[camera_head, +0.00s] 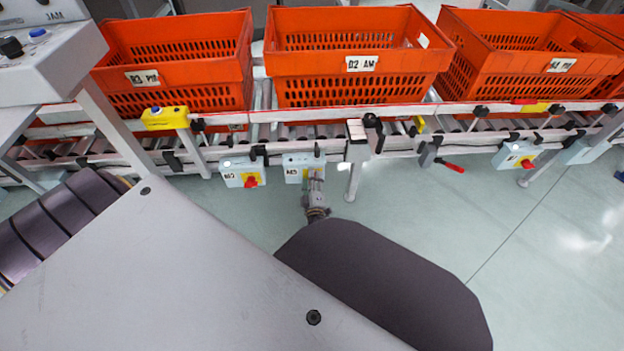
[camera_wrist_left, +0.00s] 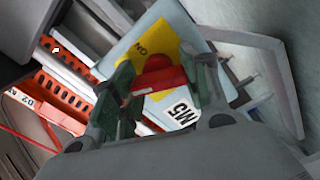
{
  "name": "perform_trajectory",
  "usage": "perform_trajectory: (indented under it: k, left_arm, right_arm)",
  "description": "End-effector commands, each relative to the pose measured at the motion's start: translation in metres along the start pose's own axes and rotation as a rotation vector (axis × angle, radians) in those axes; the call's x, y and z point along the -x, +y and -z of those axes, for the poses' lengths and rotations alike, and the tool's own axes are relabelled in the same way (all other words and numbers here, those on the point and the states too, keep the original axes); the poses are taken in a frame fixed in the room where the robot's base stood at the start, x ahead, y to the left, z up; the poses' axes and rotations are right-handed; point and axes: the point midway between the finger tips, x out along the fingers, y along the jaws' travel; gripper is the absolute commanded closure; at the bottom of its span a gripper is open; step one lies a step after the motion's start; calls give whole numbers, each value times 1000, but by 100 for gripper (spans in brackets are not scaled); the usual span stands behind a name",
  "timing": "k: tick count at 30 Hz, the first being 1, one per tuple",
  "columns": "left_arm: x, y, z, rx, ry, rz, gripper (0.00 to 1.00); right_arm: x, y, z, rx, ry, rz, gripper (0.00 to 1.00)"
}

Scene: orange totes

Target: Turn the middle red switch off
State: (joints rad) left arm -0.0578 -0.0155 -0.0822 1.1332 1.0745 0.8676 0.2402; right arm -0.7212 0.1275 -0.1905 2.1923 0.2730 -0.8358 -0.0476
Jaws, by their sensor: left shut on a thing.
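The middle switch box (camera_head: 296,162) is a pale blue box under the conveyor rail. My left gripper (camera_head: 316,186) is in front of it and hides its switch in the head view. In the left wrist view, the red switch (camera_wrist_left: 158,66) sits on a yellow plate (camera_wrist_left: 140,48) with lettering on it. The two fingers of my left gripper (camera_wrist_left: 162,84) stand on either side of the red switch handle and are shut on it. My right gripper is not in view.
Another box with a red switch (camera_head: 251,182) hangs close to the left, and a third switch box (camera_head: 516,156) hangs far right. Orange totes (camera_head: 345,85) stand on the roller conveyor (camera_head: 285,128) above. A red-handled lever (camera_head: 452,166) sticks out to the right. The floor below is clear.

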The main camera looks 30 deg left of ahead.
Motion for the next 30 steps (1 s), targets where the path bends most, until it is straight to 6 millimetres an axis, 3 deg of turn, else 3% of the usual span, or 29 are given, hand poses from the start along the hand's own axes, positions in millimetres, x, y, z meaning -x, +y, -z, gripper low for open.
perform_trajectory:
  k: [15,30]
  left_arm:
    - [0,-4,0,356,2,2,78]
    - [0,-4,0,446,2,2,78]
  right_arm:
    - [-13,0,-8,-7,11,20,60]
    - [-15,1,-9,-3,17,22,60]
